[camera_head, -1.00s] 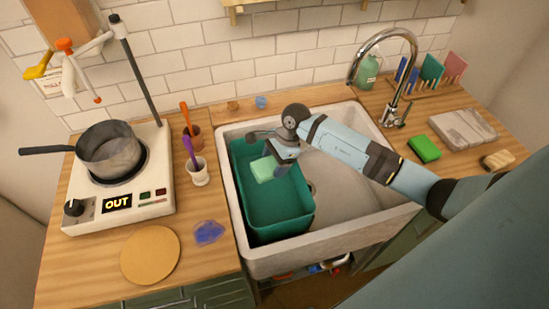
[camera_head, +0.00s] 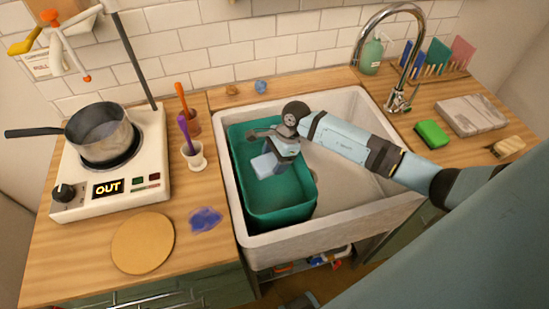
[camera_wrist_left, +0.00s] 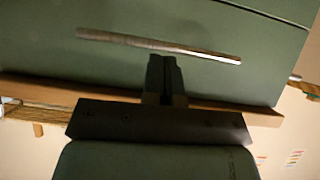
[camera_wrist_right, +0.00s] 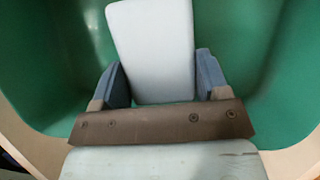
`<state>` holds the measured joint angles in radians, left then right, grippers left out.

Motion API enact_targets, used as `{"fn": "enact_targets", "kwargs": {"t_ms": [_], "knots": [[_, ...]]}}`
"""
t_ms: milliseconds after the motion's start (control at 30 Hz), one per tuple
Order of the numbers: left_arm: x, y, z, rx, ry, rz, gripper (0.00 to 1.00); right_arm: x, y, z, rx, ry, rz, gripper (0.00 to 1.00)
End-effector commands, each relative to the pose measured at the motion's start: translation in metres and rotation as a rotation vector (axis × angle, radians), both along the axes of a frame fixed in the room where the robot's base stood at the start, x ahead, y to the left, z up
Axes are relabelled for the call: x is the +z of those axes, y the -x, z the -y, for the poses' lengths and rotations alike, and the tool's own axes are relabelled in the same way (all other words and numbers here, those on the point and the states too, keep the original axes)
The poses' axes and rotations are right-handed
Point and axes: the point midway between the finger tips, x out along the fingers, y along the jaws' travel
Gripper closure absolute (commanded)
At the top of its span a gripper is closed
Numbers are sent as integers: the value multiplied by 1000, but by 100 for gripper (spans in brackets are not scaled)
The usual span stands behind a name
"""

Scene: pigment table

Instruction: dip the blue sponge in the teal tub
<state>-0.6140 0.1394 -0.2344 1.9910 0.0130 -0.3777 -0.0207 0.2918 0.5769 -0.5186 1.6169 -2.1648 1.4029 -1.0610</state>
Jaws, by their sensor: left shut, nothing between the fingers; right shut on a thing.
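The blue sponge (camera_head: 268,165) is a pale blue block. My right gripper (camera_head: 281,152) is shut on it, over the inside of the teal tub (camera_head: 290,205). In the right wrist view the sponge (camera_wrist_right: 155,45) sits between both fingers, with the tub's green walls (camera_wrist_right: 40,60) around it. I cannot tell whether its underside touches anything in the tub. The tub stands in the left part of the sink. My left gripper (camera_wrist_left: 166,80) is shut and empty, in front of a green cabinet front (camera_wrist_left: 200,30) with a long handle.
The white sink (camera_head: 335,235) surrounds the tub. A hotplate (camera_head: 110,180) with a pot (camera_head: 100,130), a tool cup (camera_head: 194,160) and a round board (camera_head: 143,243) are on the left. A tap (camera_head: 398,95) and a green sponge (camera_head: 432,134) are on the right.

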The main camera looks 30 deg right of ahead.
Motion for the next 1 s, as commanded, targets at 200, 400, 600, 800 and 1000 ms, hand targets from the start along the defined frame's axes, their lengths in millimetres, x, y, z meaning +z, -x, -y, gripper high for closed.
{"fn": "enact_targets", "kwargs": {"t_ms": [200,400,600,800,1000], "knots": [[2,-1,0,0,1,3,100,0,0,0,0,0,0,54],[7,-1,0,0,1,4,100,8,0,0,1,0,0,54],[16,-1,0,0,1,4,100,24,0,1,1,1,0,54],[25,-1,0,0,1,4,100,40,0,0,1,1,1,54],[33,-1,0,0,1,4,100,56,0,1,1,1,0,54]]}}
